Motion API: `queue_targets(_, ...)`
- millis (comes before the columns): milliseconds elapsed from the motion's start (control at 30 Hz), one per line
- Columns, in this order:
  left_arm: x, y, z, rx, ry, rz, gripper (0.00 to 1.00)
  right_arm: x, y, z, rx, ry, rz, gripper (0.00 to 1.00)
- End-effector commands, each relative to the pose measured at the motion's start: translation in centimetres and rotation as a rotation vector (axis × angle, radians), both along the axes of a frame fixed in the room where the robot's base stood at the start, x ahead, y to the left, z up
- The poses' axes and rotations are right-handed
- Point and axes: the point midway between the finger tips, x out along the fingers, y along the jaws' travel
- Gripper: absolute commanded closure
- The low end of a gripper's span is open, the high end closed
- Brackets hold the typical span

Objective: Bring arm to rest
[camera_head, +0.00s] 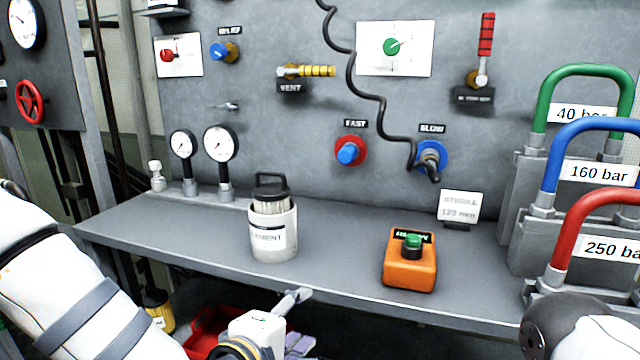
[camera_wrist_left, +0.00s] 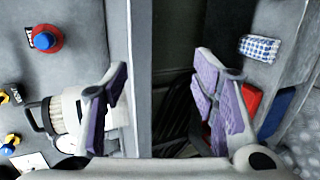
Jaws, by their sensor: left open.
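My left arm comes in from the lower left in the head view. Its gripper (camera_head: 292,322) is at the bench's front edge, below and in front of the white canister, with part of it cut off by the frame. In the left wrist view my left gripper (camera_wrist_left: 162,100) has its purple-padded fingers spread wide, with nothing held between them. The bench edge and a dark gap lie behind the fingers. Part of my right arm shows at the lower right of the head view; its gripper is out of view.
The white canister (camera_head: 274,238) and an orange box with a green button (camera_head: 409,262) stand on the grey bench (camera_head: 340,262). Weights with green, blue and red handles (camera_head: 590,215) stand at right. A red bin (camera_head: 208,330) is below the bench. A black cable (camera_head: 351,80) hangs across the panel.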

Motion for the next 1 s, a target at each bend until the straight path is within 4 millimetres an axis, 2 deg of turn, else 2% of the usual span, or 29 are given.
queue_targets(33, -2.1, 0.5, -3.6, 0.093, 0.063, -0.050, 0.47, 0.1, 0.0, 0.1, 0.000, -0.005, 0.000, 1.00)
queue_targets(67, -3.4, 0.9, -5.7, 0.153, 0.101, -0.085, 0.47, 0.2, 0.0, 0.2, 0.000, -0.007, 0.000, 1.00)
queue_targets(100, -5.6, 1.7, -8.7, 0.236, 0.156, -0.139, 0.47, 0.2, 0.0, 0.3, 0.000, -0.009, 0.000, 1.00)
queue_targets(167, -9.3, 3.0, -12.9, 0.361, 0.243, -0.232, 0.47, 0.3, 0.0, 0.4, 0.000, -0.012, 0.000, 1.00)
queue_targets(200, -12.1, 4.2, -15.5, 0.443, 0.303, -0.303, 0.47, 0.4, 0.0, 0.5, 0.000, -0.014, 0.000, 1.00)
queue_targets(267, -16.7, 6.1, -19.0, 0.558, 0.394, -0.420, 0.47, 0.5, 0.0, 0.6, 0.000, -0.018, 0.000, 1.00)
queue_targets(300, -19.9, 7.6, -20.9, 0.630, 0.456, -0.505, 0.47, 0.6, 0.0, 0.7, 0.000, -0.021, 0.000, 1.00)
queue_targets(367, -24.8, 9.9, -23.1, 0.726, 0.545, -0.640, 0.47, 0.7, 0.0, 0.8, 0.000, -0.025, 0.000, 1.00)
queue_targets(400, -28.0, 11.4, -24.1, 0.779, 0.602, -0.731, 0.47, 0.8, 0.0, 0.9, 0.000, -0.028, 0.000, 1.00)
queue_targets(500, -34.7, 15.0, -25.3, 0.875, 0.719, -0.938, 0.47, 0.9, 0.0, 1.0, 0.001, -0.034, 0.000, 1.00)
queue_targets(600, -39.1, 17.6, -25.3, 0.924, 0.795, -1.086, 0.47, 1.0, 0.0, 1.1, 0.000, -0.037, 0.000, 1.00)
queue_targets(733, -41.3, 18.9, -25.1, 0.944, 0.833, -1.167, 0.47, 1.1, 0.0, 1.1, 0.000, -0.038, 0.000, 1.00)
queue_targets(1000, -41.3, 18.9, -25.1, 0.945, 0.833, -1.170, 0.47, 1.0, 0.0, 1.1, 0.000, -0.037, 0.000, 1.00)
